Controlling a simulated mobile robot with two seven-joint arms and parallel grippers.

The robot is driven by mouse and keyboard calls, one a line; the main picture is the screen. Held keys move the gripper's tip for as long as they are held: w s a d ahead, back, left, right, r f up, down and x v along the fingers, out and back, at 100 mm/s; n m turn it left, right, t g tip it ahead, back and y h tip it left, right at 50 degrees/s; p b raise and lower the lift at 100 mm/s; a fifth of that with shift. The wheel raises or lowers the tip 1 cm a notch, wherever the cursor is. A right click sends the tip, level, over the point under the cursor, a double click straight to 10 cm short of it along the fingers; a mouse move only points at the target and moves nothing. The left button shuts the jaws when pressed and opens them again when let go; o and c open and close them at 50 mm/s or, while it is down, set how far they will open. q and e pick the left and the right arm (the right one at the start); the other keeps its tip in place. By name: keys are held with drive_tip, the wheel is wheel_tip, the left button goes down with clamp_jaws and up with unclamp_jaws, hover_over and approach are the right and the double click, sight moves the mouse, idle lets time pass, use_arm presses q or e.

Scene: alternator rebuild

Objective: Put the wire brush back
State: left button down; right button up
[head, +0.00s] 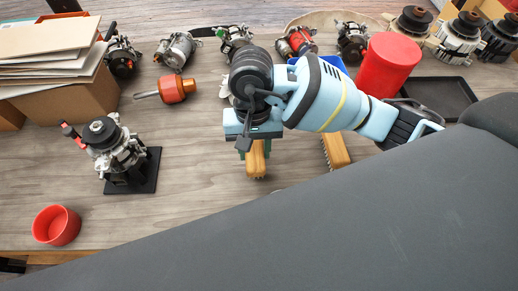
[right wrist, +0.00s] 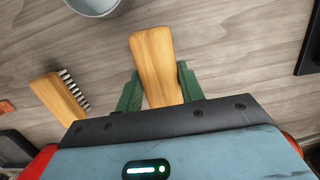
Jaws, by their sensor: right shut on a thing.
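My right gripper (head: 256,143) is shut on a wooden-handled brush (head: 257,160), near the middle of the bench. In the right wrist view, the green fingers of the gripper (right wrist: 159,88) sit on both sides of the brush's pale wooden body (right wrist: 155,60). Bristles show faintly at its lower end in the head view. A second wooden brush (head: 336,150) lies to the right on the bench; in the right wrist view its dark bristles (right wrist: 72,92) show along one side. I cannot tell whether the held brush touches the bench. My left gripper is not in view.
An alternator on a black stand (head: 145,175) and a red cup (head: 57,226) stand at left. An orange-handled tool (head: 172,90) lies behind. Alternators line the back. A red cylinder (head: 388,65) and a black tray (head: 448,96) are at right. A grey bucket (right wrist: 95,5) is near the held brush.

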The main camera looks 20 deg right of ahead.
sight(258, 152)
drive_tip(key=shift+w+d, duration=0.25)
drive_tip(key=shift+d, duration=0.05)
drive_tip(key=f, duration=0.3)
drive_tip(key=shift+w+d, duration=0.2)
drive_tip(key=shift+d, duration=0.1)
drive_tip(key=shift+f, duration=0.35)
drive_tip(key=shift+f, duration=0.2)
drive_tip(key=o, duration=0.9)
drive_tip(key=shift+r, duration=0.1)
drive_tip(key=r, duration=0.4)
drive_tip(key=w+r, duration=0.1)
drive_tip(key=r, duration=0.3)
drive_tip(key=w+r, duration=0.1)
drive_tip(key=r, duration=0.3)
drive_tip(key=shift+d+p, duration=0.3)
drive_tip(key=shift+p, duration=0.05)
